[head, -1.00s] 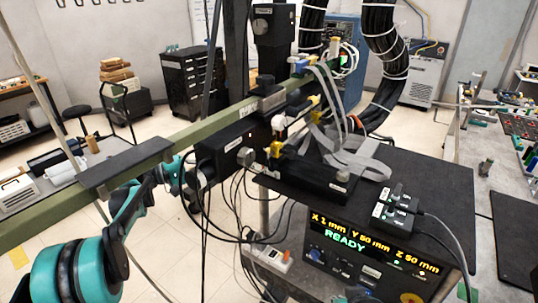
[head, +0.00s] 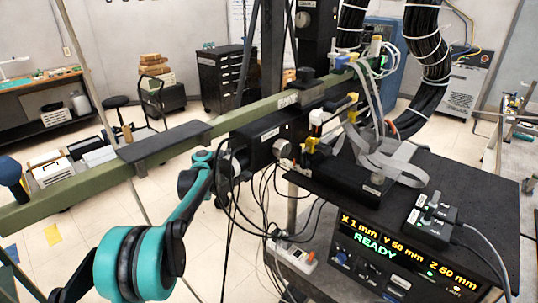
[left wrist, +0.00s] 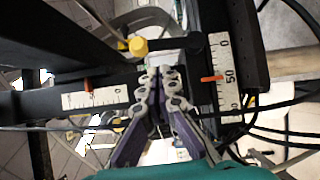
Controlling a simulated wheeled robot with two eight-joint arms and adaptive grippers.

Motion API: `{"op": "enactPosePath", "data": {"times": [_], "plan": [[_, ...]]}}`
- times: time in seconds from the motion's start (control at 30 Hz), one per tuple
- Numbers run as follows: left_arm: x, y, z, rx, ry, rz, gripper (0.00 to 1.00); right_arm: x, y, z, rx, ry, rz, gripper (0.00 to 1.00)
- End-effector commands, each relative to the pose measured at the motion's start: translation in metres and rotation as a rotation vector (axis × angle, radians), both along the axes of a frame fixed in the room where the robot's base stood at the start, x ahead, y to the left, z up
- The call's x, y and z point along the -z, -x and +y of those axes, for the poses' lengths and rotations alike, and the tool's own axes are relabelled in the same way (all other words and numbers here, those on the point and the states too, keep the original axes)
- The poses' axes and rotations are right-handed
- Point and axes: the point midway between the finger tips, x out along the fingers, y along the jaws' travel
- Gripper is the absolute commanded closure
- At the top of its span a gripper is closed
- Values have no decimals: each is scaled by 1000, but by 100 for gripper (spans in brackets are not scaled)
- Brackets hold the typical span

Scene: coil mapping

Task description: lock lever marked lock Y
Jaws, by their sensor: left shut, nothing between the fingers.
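Small yellow knobs sit on the black stage of the rig, one (head: 309,146) beside the black drive box (head: 268,138) and another (head: 353,97) farther back. I cannot read a lock Y mark on any of them. In the left wrist view a yellow knob (left wrist: 138,46) sits by a dark bar with a round black end (left wrist: 195,41). My left gripper (left wrist: 161,74) is shut and empty, its tips just below this bar; I cannot tell whether they touch it.
White scales (left wrist: 226,72) with orange pointers lie on both sides of the fingers. Loose black cables (head: 235,205) hang close to my arm. A green beam (head: 75,188) crosses above it. The console display (head: 400,246) reads X 1, Y 50, Z 50 mm, READY. A switch box (head: 430,222) stands on top.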

Motion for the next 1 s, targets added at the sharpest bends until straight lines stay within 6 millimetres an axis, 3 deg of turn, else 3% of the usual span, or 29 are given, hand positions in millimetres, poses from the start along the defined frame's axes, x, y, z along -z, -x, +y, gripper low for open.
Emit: {"op": "enactPosePath", "data": {"times": [0.2, 1.0], "plan": [[-1, 8, -16, 1, 0, 0, 100, 5, 0, 0, 0, 0, 0, 100], [-4, 10, -20, 1, -54, -39, 100, -4, 0, 0, 0, 0, 0, 100]]}}
